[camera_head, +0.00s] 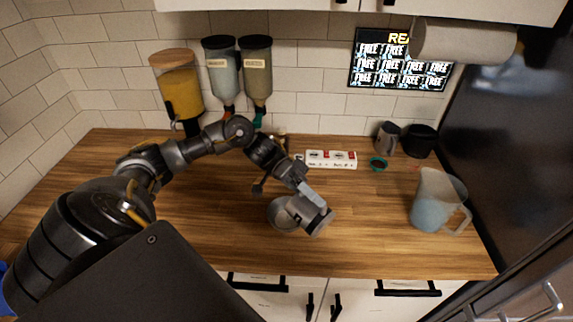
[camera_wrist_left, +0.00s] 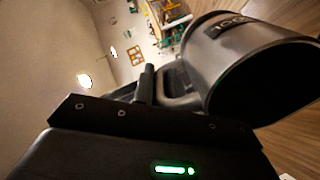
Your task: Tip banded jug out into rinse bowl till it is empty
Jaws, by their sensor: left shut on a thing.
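My left gripper (camera_head: 301,192) comes in from the left and is shut on the handle of a grey metal jug (camera_head: 311,217), just above the counter's middle. In the left wrist view the jug (camera_wrist_left: 222,48) is tilted, with its dark mouth toward the lower right and a dark label on its side. The inside looks dark; I cannot tell whether anything is in it. A grey round bowl (camera_head: 279,214) sits on the counter below and left of the jug, partly hidden by the jug and gripper. I see no liquid stream. My right gripper is out of view.
A translucent pitcher (camera_head: 431,202) with bluish contents stands at the right. Behind are a white box (camera_head: 331,159), a small green-rimmed round thing (camera_head: 378,164), a grey cup (camera_head: 386,138) and a black container (camera_head: 419,140). Dispensers (camera_head: 177,85) are at the back left. The front wooden counter (camera_head: 210,235) is clear.

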